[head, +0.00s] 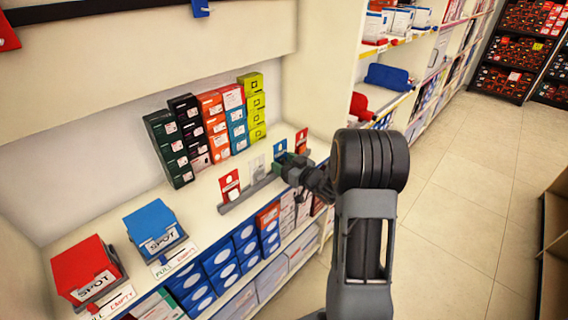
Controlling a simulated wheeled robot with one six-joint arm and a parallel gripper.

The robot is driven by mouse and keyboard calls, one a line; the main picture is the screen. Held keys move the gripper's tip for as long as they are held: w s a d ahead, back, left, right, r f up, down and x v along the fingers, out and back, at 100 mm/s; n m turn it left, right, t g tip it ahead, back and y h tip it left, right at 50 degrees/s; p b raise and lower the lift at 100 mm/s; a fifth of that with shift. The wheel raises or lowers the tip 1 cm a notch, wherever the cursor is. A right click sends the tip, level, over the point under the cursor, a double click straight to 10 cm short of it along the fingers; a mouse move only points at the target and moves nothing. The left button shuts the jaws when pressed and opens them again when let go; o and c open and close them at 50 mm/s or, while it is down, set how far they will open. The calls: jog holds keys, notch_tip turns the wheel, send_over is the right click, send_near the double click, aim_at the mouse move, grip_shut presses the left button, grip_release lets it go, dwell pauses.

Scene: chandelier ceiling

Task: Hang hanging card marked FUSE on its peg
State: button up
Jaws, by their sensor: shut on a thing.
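My gripper (287,161) is at a grey rack (247,193) on the counter, with its jaws shut on what looks like a small teal card (280,149). The card stands at the rack's slot, and its lower part is hidden by the gripper. I cannot read any FUSE mark on it. A red-and-white card (229,186), a pale grey card (257,167) and another red card (301,140) also stand in the rack. A dark rail (90,9) runs along the top left, with a red card (7,36) and a blue piece (200,8) hanging at it.
Stacks of coloured boxes (207,125) stand behind the rack against the wall. A blue SPOT box (154,228) and a red SPOT box (86,270) sit at the counter's left. Shelves of boxes (222,258) lie below.

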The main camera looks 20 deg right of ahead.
aim_at(285, 152)
jog(key=shift+s+d+r+p, duration=0.1)
jog(key=shift+d+r+p, duration=0.05)
jog(key=shift+r+p, duration=1.7)
jog(key=r+p+v, duration=0.1)
jog(key=r+v, duration=0.1)
jog(key=v, duration=0.8)
